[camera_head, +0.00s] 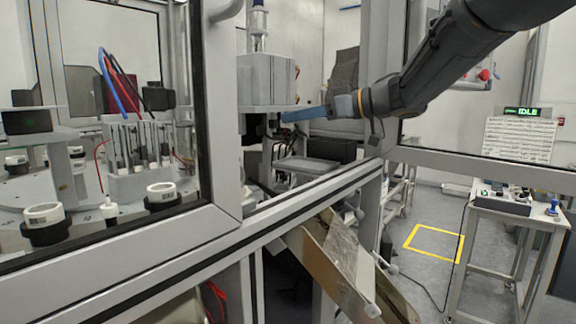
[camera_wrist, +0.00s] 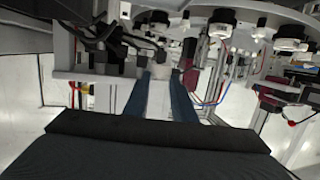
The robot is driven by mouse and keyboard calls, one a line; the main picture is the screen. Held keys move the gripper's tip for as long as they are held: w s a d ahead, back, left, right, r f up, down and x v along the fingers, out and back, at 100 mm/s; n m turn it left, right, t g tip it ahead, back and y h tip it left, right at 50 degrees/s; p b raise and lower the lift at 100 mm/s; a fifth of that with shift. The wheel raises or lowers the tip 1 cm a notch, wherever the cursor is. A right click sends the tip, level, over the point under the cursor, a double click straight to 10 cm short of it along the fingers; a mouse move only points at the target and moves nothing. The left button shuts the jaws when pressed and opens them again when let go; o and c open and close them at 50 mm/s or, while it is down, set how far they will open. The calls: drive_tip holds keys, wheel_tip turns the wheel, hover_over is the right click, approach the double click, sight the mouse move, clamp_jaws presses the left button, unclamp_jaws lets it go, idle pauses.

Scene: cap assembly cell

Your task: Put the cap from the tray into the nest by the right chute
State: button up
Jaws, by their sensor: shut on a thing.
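My gripper (camera_head: 284,117) reaches from the right through the opening of the cell frame, with its blue fingers under a grey block-like unit. In the wrist view the two blue fingers (camera_wrist: 162,76) are shut on a small pale thing (camera_wrist: 161,74), likely the cap; its outline is hard to make out. In the head view the held thing is hidden in the dark area by the fingertips. The metal chute (camera_head: 338,262) slopes down below the opening. I cannot tell which part is the nest beside it, nor pick out the tray with certainty.
The grey unit (camera_head: 268,80) hangs close above the fingers. A flat grey plate (camera_head: 307,166) lies below them. The frame post (camera_head: 375,130) stands close to my arm. White-topped black holders (camera_head: 45,224) stand on the left. A cart (camera_head: 515,207) stands at right.

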wheel_tip(320, 180, down, 6)
drive_tip(key=shift+r, duration=0.15)
drive_tip(key=shift+f+p, duration=0.85)
drive_tip(key=shift+f, duration=1.15)
drive_tip(key=shift+f, duration=0.1)
drive_tip(key=o, duration=0.7)
drive_tip(key=shift+f+b, duration=0.2)
drive_tip(key=shift+b, duration=0.7)
